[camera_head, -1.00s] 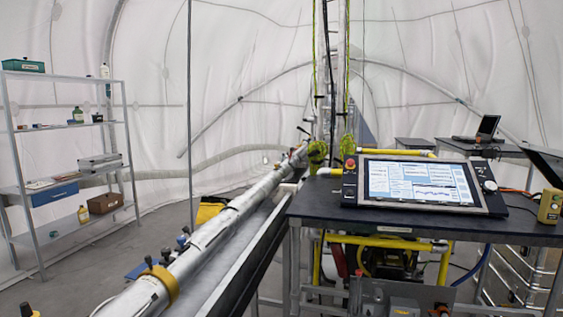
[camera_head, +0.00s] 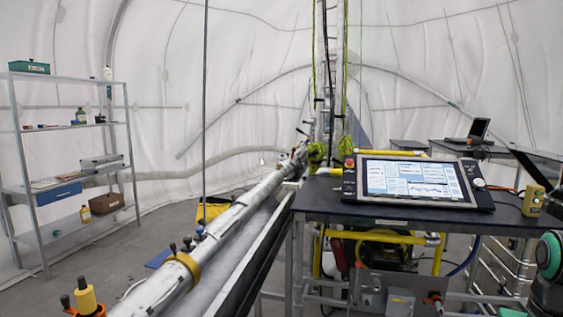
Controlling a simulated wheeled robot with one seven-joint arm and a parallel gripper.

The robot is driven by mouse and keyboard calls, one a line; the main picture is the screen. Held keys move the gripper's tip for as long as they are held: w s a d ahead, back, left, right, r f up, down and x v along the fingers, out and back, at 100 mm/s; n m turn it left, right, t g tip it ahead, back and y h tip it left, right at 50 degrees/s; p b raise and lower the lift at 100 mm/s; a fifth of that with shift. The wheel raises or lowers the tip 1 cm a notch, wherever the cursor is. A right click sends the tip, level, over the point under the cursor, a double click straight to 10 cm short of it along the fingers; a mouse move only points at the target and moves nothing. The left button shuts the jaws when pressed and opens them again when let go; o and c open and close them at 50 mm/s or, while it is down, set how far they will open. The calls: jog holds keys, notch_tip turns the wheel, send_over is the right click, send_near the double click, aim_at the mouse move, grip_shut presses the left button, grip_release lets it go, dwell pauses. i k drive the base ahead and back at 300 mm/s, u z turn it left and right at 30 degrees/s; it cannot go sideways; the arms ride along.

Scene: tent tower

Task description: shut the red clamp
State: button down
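An orange-red piece (camera_head: 98,311), perhaps the red clamp, shows at the bottom left edge beside a long silver pipe (camera_head: 235,212). A yellow cylinder (camera_head: 85,296) and a black knob stand up from it. The frame cuts it off, so I cannot tell if it is open or shut. A yellow clamp (camera_head: 188,268) with dark knobs sits around the pipe farther along. My gripper is not in view; a dark, teal-ringed part at the right edge looks like my arm.
A dark table (camera_head: 400,212) with a tilted screen (camera_head: 415,182) and a yellow handheld box (camera_head: 532,201) stands at the right. A metal shelf (camera_head: 75,128) stands at the far left.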

aim_at(294, 149)
jog(key=u, duration=0.05)
jog(key=i, duration=1)
jog(key=z, duration=0.05)
